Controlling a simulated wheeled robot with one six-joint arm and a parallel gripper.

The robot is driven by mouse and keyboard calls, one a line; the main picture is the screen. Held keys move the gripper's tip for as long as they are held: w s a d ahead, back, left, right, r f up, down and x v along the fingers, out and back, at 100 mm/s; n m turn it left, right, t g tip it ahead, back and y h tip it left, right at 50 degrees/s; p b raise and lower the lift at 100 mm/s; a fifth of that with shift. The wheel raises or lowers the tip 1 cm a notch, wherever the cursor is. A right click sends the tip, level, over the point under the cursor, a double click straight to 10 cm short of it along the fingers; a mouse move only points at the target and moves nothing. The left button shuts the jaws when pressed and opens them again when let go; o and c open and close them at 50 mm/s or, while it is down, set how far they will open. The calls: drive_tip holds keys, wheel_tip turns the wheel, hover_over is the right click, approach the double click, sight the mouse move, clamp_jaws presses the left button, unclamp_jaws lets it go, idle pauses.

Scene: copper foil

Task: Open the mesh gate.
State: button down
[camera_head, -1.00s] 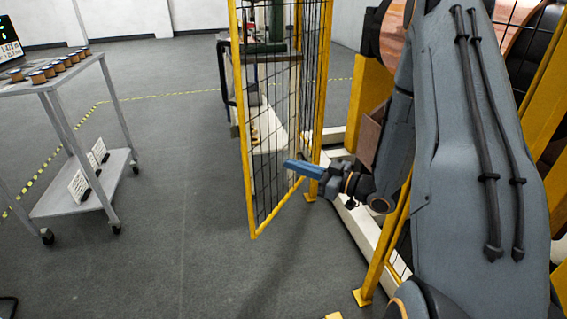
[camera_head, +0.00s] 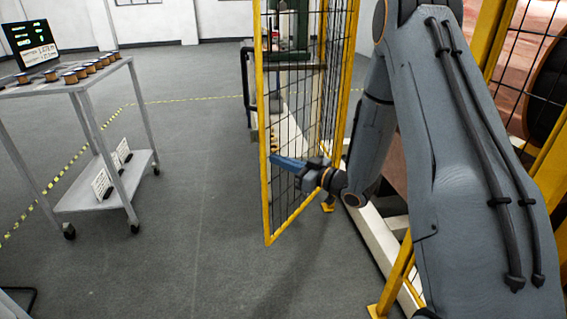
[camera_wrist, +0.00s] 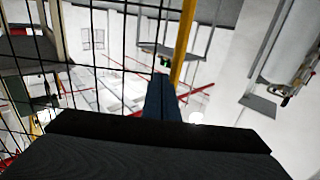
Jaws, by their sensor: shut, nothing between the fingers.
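The mesh gate (camera_head: 295,100) is a yellow frame with black wire mesh, in the middle of the head view. It stands swung out at an angle from the yellow fence posts on the right. Its free upright (camera_head: 264,130) is on the left. My gripper (camera_head: 275,161) is shut and empty, with its blue fingers pointing left across the mesh close to that upright. The wrist view shows the shut fingers (camera_wrist: 163,90) beside the yellow upright (camera_wrist: 184,40), with mesh (camera_wrist: 100,40) to the left. Whether they touch the gate, I cannot tell.
A grey trolley (camera_head: 100,85) with several small spools (camera_head: 85,70) and a screen (camera_head: 31,42) stands at the left. A bench (camera_head: 290,130) with green equipment is behind the gate. Grey floor (camera_head: 190,200) between trolley and gate is clear.

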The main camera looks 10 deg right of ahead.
drive_tip(key=w+a+m+t+h+b, duration=0.2)
drive_tip(key=w+a+m+h+b, duration=0.1)
drive_tip(key=w+a, duration=0.6)
drive_tip(key=w+a+m+t+h+b, duration=0.2)
drive_tip(key=w+a+h+b, duration=0.3)
drive_tip(key=w, duration=1.2)
drive_tip(key=shift+a+m+t, duration=0.3)
drive_tip(key=shift+a+m, duration=0.2)
drive_tip(key=shift+a, duration=1.75)
drive_tip(key=shift+s, duration=0.1)
